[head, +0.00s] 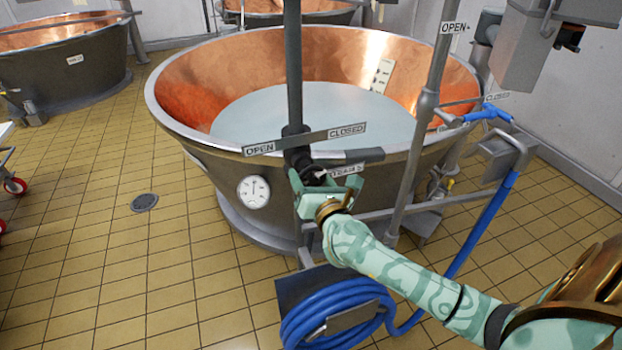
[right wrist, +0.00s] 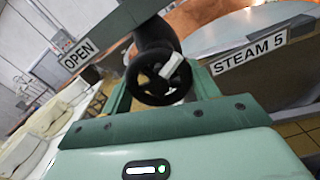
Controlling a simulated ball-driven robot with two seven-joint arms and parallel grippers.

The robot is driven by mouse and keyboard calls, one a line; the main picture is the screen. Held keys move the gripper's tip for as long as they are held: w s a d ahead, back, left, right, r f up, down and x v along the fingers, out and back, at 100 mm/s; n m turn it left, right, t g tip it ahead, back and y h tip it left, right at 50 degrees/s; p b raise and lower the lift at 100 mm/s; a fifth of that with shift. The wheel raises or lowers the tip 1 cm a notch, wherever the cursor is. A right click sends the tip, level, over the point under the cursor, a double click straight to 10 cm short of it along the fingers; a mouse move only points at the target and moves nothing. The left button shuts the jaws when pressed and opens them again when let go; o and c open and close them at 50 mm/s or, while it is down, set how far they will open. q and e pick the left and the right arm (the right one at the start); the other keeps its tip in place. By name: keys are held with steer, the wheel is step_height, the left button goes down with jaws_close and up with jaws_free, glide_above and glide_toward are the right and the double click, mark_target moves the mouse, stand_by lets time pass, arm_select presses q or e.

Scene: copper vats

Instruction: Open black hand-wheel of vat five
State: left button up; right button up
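The black hand-wheel (right wrist: 158,78) of vat five sits on a dark valve body, with a white mark across its face. It also shows, partly hidden, in the head view (head: 314,176). A "STEAM 5" label (right wrist: 249,54) is beside it. Above the wheel, a plate (head: 304,139) reads OPEN at left and CLOSED at right. My right gripper (head: 326,186) is at the wheel, its green fingers on either side of the rim in the right wrist view (right wrist: 162,92). The fingers are spread; I cannot tell whether they touch the rim. My left gripper is out of view.
The large copper-lined vat (head: 190,140) stands behind the valve, with a dial gauge (head: 253,192). A blue hose (head: 335,312) hangs coiled below. A grey vertical pipe (head: 293,70) rises above the valve, another (head: 424,120) to its right.

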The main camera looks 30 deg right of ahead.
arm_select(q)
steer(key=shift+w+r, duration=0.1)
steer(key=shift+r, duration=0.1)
arm_select(e)
steer(key=n+p, duration=0.3)
steer(key=shift+d+r+n, duration=0.1)
steer(key=shift+r+n, duration=0.1)
steer(key=shift+n, duration=0.1)
steer(key=n+p, duration=0.4)
steer(key=shift+d, duration=0.1)
steer(key=n+p, duration=0.3)
steer(key=n, duration=0.2)
steer(key=shift+s, duration=0.1)
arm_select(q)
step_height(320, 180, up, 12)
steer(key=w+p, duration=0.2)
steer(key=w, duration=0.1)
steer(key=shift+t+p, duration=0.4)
arm_select(e)
steer(key=shift+d+f+n, duration=0.1)
steer(key=shift+n, duration=1.8)
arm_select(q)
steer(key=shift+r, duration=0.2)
arm_select(e)
steer(key=shift+n, duration=0.3)
steer(key=o, duration=1)
